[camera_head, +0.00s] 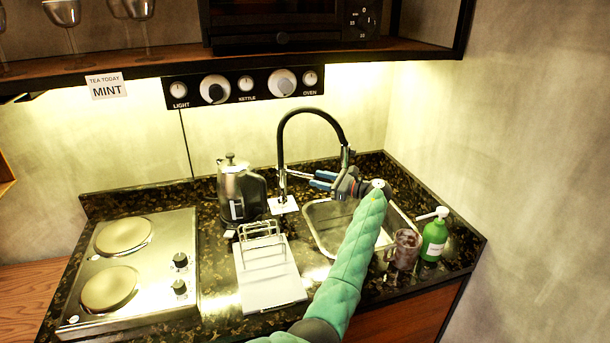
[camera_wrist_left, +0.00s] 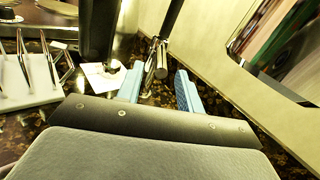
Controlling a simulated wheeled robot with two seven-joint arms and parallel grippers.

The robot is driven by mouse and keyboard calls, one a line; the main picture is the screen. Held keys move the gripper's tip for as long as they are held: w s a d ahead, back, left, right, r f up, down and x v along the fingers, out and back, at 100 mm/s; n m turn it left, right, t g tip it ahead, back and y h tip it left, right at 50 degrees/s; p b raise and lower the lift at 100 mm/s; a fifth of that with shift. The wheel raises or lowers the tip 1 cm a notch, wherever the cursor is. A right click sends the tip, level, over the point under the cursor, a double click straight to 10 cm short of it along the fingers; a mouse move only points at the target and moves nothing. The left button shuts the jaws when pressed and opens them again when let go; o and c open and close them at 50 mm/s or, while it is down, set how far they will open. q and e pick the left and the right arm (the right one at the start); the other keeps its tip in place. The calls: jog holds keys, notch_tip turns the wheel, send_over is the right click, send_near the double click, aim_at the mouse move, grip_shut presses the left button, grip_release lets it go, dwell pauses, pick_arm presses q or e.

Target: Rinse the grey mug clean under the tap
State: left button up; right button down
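The grey mug (camera_head: 403,250) looks brownish and stands upright on the counter at the sink's right edge. The tap (camera_head: 283,150) has a black arched hose, and its chrome spout end hangs over the sink (camera_head: 320,238). My left gripper (camera_head: 316,180) is raised over the sink, behind the mug and beside the tap, pointing left. In the left wrist view its blue fingers (camera_wrist_left: 158,88) are apart and empty, with the tap's spout end (camera_wrist_left: 161,60) seen beyond the gap. My green-sleeved arm hides part of the sink. My right gripper is not in view.
A green soap bottle (camera_head: 434,238) stands right of the mug. A white dish rack (camera_head: 268,278), a kettle (camera_head: 240,190) and a two-plate hob (camera_head: 135,265) fill the left. A shelf (camera_head: 180,58) with glasses overhangs the back. A wall bounds the right side.

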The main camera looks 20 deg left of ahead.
aim_at(304, 176)
pick_arm(q)
jog(key=a, duration=0.3)
jog(key=w+a, duration=0.1)
jog(key=a, duration=0.1)
jog(key=shift+w+f+b, duration=0.1)
jog(key=shift+f+b, duration=0.2)
jog(key=shift+b, duration=0.05)
jog(key=shift+a+r, duration=0.15)
jog(key=shift+a, duration=0.5)
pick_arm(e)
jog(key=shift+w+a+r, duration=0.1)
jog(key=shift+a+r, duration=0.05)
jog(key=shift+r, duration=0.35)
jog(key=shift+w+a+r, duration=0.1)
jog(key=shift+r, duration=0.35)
pick_arm(q)
jog(key=shift+c, duration=0.3)
grip_shut()
